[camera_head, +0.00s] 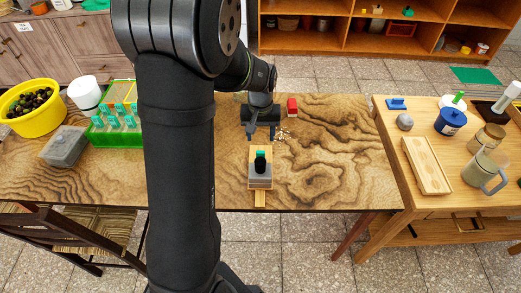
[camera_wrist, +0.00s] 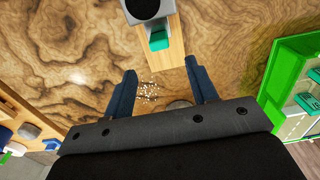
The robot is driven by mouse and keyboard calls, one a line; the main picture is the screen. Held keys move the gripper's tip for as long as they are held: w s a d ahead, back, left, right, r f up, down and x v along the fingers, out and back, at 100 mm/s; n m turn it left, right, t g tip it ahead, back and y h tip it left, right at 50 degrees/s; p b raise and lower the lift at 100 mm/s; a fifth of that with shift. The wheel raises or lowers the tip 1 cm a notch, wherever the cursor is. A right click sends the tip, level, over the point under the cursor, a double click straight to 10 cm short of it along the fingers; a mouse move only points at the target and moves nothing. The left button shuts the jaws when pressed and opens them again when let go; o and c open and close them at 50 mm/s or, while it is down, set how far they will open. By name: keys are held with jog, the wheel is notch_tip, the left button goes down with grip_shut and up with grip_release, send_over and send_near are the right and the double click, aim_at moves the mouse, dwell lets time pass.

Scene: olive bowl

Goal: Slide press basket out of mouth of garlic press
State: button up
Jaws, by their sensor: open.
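What looks like the garlic press is a grey block (camera_head: 260,182) with a dark, round-topped upright part, on a pale wooden board (camera_head: 260,199) near the table's front edge. A teal piece (camera_head: 261,155) shows at the dark part's top. In the wrist view a teal tab (camera_wrist: 159,40) lies on the wooden strip (camera_wrist: 165,55), beside the grey block (camera_wrist: 172,14) at the top edge. I cannot tell for sure which part is the press basket. My gripper (camera_head: 261,137) is open and empty, beyond the board's far end. Its fingertips (camera_wrist: 161,68) are apart from the tab.
White crumbs (camera_head: 283,135) lie on the table by my gripper. A small red box (camera_head: 292,107) stands behind. A green rack (camera_head: 112,136) with teal-topped items, a grey box (camera_head: 64,146) and a yellow bowl (camera_head: 31,125) are at left.

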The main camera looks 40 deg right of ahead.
aim_at(261, 152)
notch_tip(261, 152, down, 9)
jog(key=shift+f, duration=0.1)
dwell(0.4)
jog(key=c, duration=1.1)
jog(key=shift+w+d, duration=1.75)
jog(key=shift+w, duration=0.05)
jog(key=shift+c, duration=0.2)
jog(key=shift+w+d, duration=0.1)
jog(key=shift+w+d, duration=0.3)
notch_tip(261, 152, up, 6)
dwell(0.3)
